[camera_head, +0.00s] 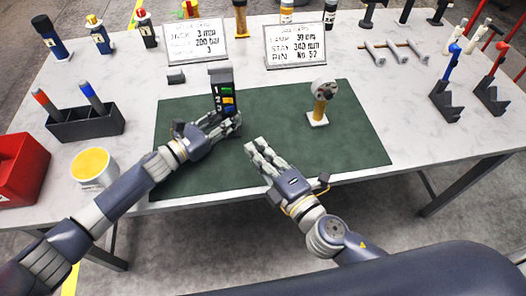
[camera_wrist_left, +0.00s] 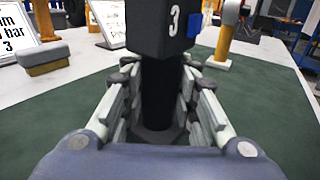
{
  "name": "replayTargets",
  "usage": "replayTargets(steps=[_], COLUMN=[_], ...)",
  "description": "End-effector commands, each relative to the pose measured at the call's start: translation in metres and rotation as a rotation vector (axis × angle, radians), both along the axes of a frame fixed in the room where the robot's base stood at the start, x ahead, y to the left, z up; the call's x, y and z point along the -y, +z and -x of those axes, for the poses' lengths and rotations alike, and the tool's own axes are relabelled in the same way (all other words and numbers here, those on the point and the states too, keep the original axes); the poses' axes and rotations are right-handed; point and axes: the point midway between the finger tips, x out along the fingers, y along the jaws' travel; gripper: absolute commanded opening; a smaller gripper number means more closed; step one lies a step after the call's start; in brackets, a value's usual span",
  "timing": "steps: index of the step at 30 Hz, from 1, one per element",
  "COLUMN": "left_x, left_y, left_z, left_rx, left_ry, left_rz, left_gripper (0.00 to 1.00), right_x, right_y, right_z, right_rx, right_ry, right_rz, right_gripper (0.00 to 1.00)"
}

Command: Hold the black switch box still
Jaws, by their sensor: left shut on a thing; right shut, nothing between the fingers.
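The black switch box (camera_head: 222,92) stands upright on the green mat (camera_head: 290,110), with small coloured buttons on its face. My right gripper (camera_head: 252,146) is shut and empty above the mat, to the right of the left gripper.
A round-headed gauge on a yellow post (camera_head: 320,105) stands on the mat at right. Two sign boards (camera_head: 295,46) stand behind. A dark holder with markers (camera_head: 85,124), a yellow-filled cup (camera_head: 94,168) and a red bin (camera_head: 20,168) are at left.

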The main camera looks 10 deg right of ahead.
Motion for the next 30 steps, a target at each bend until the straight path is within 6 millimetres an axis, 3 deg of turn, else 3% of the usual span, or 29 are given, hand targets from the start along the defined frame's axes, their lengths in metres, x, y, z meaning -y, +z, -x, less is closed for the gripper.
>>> replayTargets(steps=[6, 18, 19, 21, 30], left_x=[0.0002, 0.0004, 0.0004, 0.0004, 0.0003], left_y=[-0.0003, -0.0002, -0.0002, -0.0002, 0.0], left_z=[0.0002, 0.0004, 0.0004, 0.0004, 0.0003], left_rx=[0.0, 0.0, 0.0, 0.0, 0.0], left_ry=[-0.001, -0.001, -0.001, -0.001, -0.001], left_rz=[0.0, 0.0, 0.0, 0.0, 0.0], left_gripper=[0.0, 0.0, 0.32, 0.48, 0.51], right_x=[0.0076, 0.0081, 0.008, 0.008, 0.008], right_y=[0.0001, 0.0001, 0.0001, 0.0001, 0.0001], right_z=[0.0093, 0.0097, 0.0096, 0.0096, 0.0095], right_rx=[0.0, 0.001, 0.001, 0.0, 0.0], right_ry=[0.001, 0.0, 0.0, 0.0, 0.0], right_rz=[0.001, 0.002, 0.002, 0.001, 0.001], right_gripper=[0.0, 0.0, 0.0, 0.0, 0.0])
